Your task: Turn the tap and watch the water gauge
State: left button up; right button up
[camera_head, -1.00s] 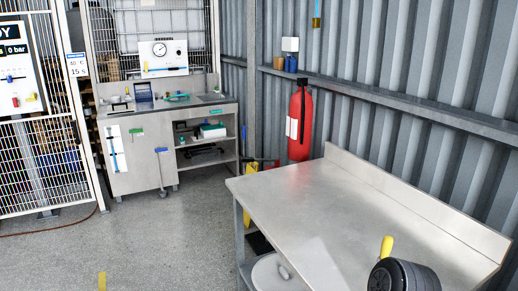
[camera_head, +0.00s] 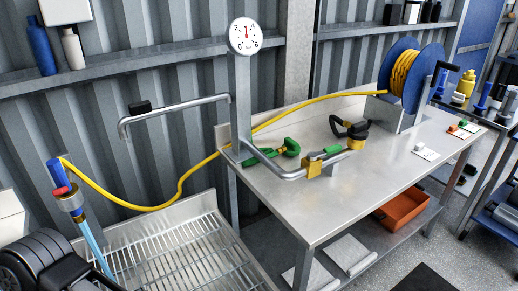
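A round white gauge (camera_head: 245,36) tops a grey post, its red needle pointing about straight up, between the 2 and the 4. A bent pipe (camera_head: 275,168) runs from the post to a brass valve (camera_head: 313,168) with a green lever (camera_head: 331,151). Another green-handled fitting (camera_head: 284,149) lies behind the pipe. A black-handled brass piece (camera_head: 352,130) stands on the table; I cannot tell which is the tap. Dark parts at lower left look like my arm, with no fingertips visible. My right gripper is not visible.
A yellow hose (camera_head: 180,197) runs from a blue reel (camera_head: 408,72) to a blue-and-brass nozzle (camera_head: 66,190), with a pale blue streak below it. A grated sink (camera_head: 170,255) is at left. The steel table's front (camera_head: 330,205) is clear.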

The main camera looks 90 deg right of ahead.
aim_at(312, 156)
jog(key=z, duration=3.35)
